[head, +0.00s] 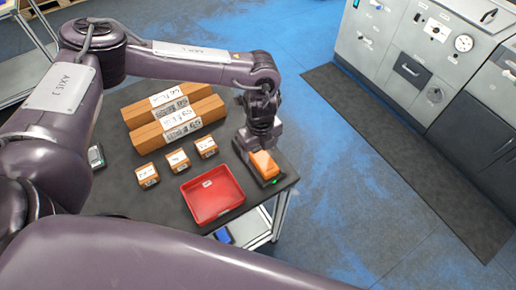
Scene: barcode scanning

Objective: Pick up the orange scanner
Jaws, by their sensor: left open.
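The orange scanner (264,165) sits in a dark stand at the right corner of the table, with a small green light by its base. My left gripper (261,148) is directly above the scanner, pointing down, with its jaws open. The fingers are small and partly merge with the scanner's top, so I cannot tell whether they touch it. My right gripper is out of view.
On the dark table (150,206), a red tray (213,196) lies left of the scanner. Several small cardboard boxes (177,161) and long boxes (165,127) stand behind it. A grey cabinet (420,60) stands beyond open blue floor.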

